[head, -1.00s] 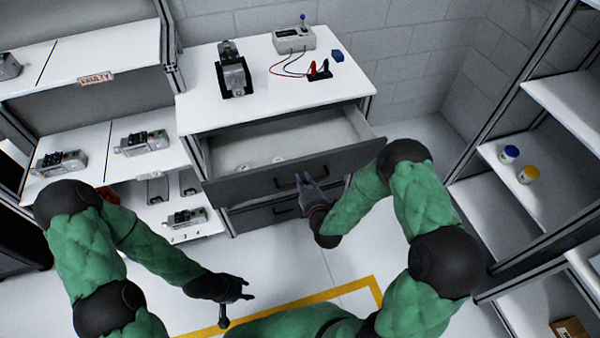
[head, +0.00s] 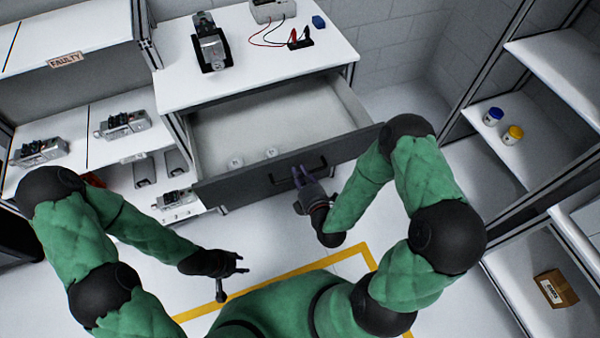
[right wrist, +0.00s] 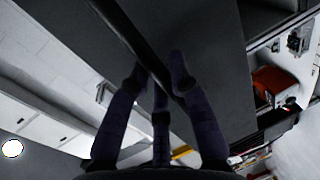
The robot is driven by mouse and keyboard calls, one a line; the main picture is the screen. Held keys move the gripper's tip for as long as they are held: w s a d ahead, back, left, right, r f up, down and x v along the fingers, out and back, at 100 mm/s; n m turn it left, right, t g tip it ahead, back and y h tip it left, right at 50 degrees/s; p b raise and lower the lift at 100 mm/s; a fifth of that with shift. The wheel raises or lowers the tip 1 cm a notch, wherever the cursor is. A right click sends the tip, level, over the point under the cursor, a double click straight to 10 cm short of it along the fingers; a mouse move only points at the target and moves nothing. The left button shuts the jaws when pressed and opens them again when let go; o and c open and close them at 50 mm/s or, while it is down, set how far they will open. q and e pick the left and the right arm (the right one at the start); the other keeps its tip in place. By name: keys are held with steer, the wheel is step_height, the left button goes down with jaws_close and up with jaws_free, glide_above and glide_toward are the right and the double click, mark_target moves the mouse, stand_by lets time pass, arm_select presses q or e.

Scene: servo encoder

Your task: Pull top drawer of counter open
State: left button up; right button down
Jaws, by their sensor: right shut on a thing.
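The counter (head: 175,92) has a white top and a dark-fronted top drawer (head: 235,183) that is pulled far out. Two small round white things lie in the drawer near its front. My right gripper (head: 300,173) is at the drawer's dark bar handle (head: 317,166), with its fingers shut on it. In the right wrist view the fingers (right wrist: 160,75) close around the dark handle bar (right wrist: 125,30). My left gripper (head: 240,264) is empty and hangs over the floor, away from the counter; its fingers look spread.
Shelves with devices are at left. A right-hand shelf holds two jars (head: 513,134). A cardboard box (head: 555,288) lies lower right.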

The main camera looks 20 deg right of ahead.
steer(key=c, duration=1.1)
jaws_free()
steer(key=shift+f, duration=0.1)
steer(key=v, duration=0.7)
steer(key=shift+s, duration=0.3)
